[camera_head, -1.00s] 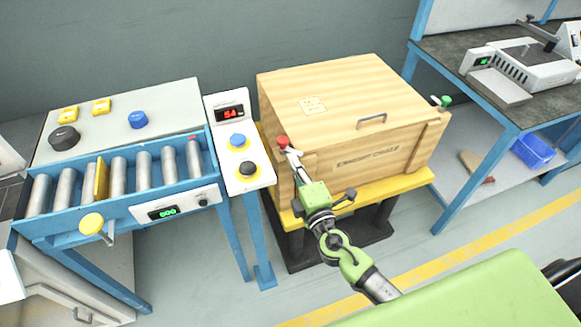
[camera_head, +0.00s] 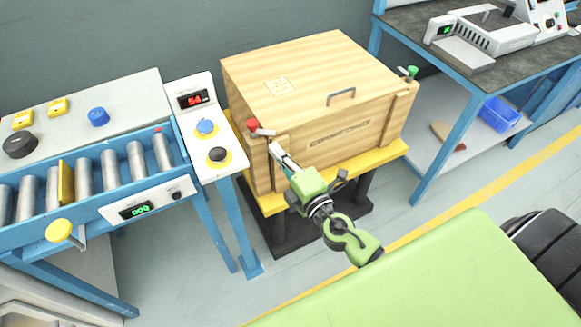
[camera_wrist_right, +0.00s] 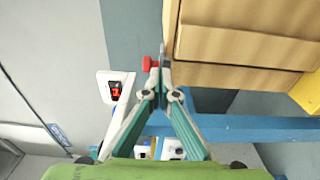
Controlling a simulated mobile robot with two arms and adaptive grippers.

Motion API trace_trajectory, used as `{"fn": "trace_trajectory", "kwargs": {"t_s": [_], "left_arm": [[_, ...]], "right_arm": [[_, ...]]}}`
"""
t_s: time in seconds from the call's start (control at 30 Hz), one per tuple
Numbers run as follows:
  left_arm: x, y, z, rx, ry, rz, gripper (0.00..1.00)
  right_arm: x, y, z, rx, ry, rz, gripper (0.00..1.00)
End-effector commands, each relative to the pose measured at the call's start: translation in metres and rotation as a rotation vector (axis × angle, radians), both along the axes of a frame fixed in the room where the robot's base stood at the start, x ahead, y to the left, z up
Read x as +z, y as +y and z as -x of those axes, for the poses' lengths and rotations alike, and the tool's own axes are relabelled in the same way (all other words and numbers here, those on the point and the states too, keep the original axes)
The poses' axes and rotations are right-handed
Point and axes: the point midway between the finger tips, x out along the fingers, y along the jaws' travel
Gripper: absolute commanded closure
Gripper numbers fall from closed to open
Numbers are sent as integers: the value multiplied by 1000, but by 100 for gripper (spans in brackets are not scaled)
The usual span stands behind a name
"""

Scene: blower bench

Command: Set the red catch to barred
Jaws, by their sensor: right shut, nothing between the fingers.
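The red catch (camera_head: 253,125) is at the upper left corner of the wooden crate's (camera_head: 340,135) front. Its red knob also shows in the right wrist view (camera_wrist_right: 151,63), just beyond my fingertips and beside the crate's edge. My right gripper (camera_head: 275,148) is shut and empty, in front of the crate, to the right of and a little below the red knob in the head view. In the right wrist view the fingertips (camera_wrist_right: 162,62) come together close to the knob; I cannot tell whether they touch it. My left gripper is not in view.
A green-knobbed catch (camera_head: 412,72) is at the crate's right side. A button post (camera_head: 190,80) with a red display stands close on the left, beside a roller conveyor (camera_head: 110,175). A blue-framed bench (camera_head: 400,35) is at the right. The floor in front is partly clear.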

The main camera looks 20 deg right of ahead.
Motion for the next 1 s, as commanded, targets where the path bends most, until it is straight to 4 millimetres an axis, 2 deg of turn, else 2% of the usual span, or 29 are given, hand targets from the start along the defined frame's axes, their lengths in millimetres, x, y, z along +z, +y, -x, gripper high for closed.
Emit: {"fn": "trace_trajectory", "kwargs": {"t_s": [0.03,0.2,0.4,0.57,0.87,0.93,1.0], "left_arm": [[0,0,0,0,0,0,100],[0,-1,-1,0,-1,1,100],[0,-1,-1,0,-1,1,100],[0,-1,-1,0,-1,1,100],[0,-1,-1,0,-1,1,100],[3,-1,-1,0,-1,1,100],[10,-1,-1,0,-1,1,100]], "right_arm": [[-1,-1,12,0,4,1,100],[-1,-6,46,2,4,4,100],[0,-9,73,1,2,3,100],[1,-9,81,1,-1,1,100],[1,-10,82,0,-1,0,100],[-4,-12,81,-7,14,-5,100],[-16,-18,80,-25,57,-21,100]]}}
